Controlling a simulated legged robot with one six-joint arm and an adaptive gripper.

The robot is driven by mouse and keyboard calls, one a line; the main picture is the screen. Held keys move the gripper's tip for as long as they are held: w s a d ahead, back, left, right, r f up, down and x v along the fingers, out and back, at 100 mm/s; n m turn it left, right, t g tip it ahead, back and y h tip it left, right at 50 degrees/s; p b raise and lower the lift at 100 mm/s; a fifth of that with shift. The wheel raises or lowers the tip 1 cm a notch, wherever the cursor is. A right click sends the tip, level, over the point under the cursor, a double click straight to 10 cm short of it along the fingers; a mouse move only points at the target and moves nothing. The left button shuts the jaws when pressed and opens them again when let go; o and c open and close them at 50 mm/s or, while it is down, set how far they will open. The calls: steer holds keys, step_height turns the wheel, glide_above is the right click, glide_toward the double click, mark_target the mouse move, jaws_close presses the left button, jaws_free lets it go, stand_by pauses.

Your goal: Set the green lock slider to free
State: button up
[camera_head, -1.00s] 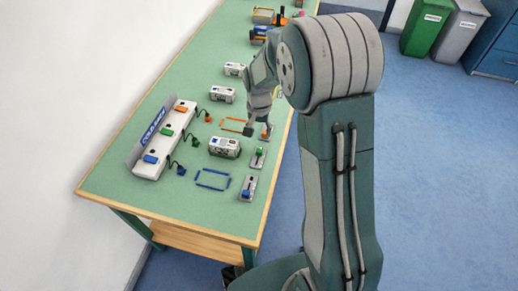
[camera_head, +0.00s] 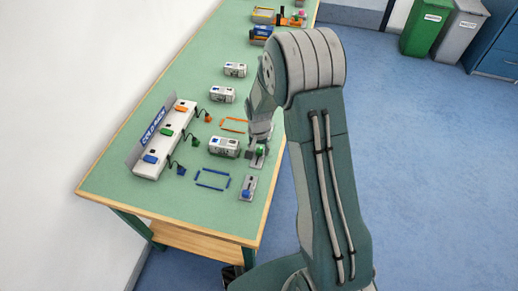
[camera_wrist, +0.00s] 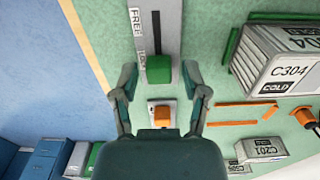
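The green lock slider (camera_wrist: 158,69) sits at the LOCK end of its grey track plate (camera_wrist: 172,22) in the wrist view. The FREE label is farther up the plate, away from my gripper. My gripper (camera_wrist: 160,77) is open, with one finger on each side of the green slider and a visible gap on both sides. In the head view the green slider (camera_head: 260,152) shows beside my gripper (camera_head: 254,150), partly crowded by it. I cannot tell the fingers' exact height over the plate.
An orange slider (camera_wrist: 161,114) on its own plate lies close behind the green one. A white C304 box (camera_wrist: 285,60) stands to the right in the wrist view. A blue slider (camera_head: 246,193) is nearer the table's front edge. The green table's (camera_head: 150,205) right edge is close.

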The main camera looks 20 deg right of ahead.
mark_target(255, 165)
jaws_close()
steer(key=shift+s+a, duration=0.35)
steer(key=shift+s, duration=0.3)
steer(key=shift+s+a, duration=0.4)
steer(key=shift+s, duration=0.25)
steer(key=shift+s+a, duration=0.35)
steer(key=shift+s, duration=0.3)
steer(key=shift+o, duration=2.2)
jaws_free()
steer(key=shift+a, duration=0.15)
step_height(255, 165, up, 12)
